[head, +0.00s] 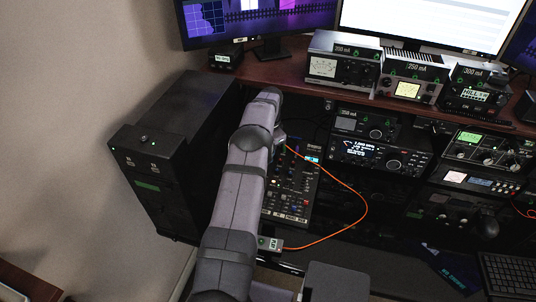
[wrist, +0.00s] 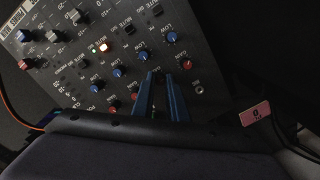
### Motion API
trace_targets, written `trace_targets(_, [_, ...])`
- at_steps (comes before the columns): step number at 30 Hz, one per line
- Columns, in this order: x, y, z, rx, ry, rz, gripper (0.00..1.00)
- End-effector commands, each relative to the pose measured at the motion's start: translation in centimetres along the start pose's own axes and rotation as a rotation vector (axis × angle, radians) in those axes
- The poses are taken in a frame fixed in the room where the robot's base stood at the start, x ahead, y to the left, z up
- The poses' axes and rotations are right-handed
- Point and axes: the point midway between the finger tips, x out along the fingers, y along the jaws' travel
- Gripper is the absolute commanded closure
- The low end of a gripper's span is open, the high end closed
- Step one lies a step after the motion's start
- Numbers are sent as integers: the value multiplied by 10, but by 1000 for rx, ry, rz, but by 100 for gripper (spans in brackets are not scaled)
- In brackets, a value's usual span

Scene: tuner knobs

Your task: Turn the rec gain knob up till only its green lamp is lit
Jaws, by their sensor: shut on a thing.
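In the wrist view, the blue fingers of my gripper (wrist: 160,78) reach down to the dark mixer panel (wrist: 52,82). They are shut on a small knob there, mostly hidden between the fingertips. I cannot read a rec gain label or see the knob's pointer. I cannot tell whether either belongs to the held knob. In the head view, the mixer (head: 289,187) lies beside my arm, which hides its left part and my gripper.
Blue knobs (wrist: 172,38) and red knobs (wrist: 186,64) stand close around the fingers. Faders (wrist: 76,16) lie at the upper left. An orange cable (head: 366,208) loops right of the mixer. Radio units (head: 380,155) stand to the right, with a black cabinet (head: 165,150) at left.

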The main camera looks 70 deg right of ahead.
Motion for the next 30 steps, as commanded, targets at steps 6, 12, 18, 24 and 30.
trace_targets(6, [1, 0, 0, 126, 0, -10, 100])
trace_targets(12, [0, 1, 0, 291, 0, -24, 100])
trace_targets(18, [0, 1, 0, 459, -1, -37, 100])
trace_targets(24, [0, 1, 0, 598, -1, -47, 100])
trace_targets(30, [0, 1, 0, 687, 0, -55, 100])
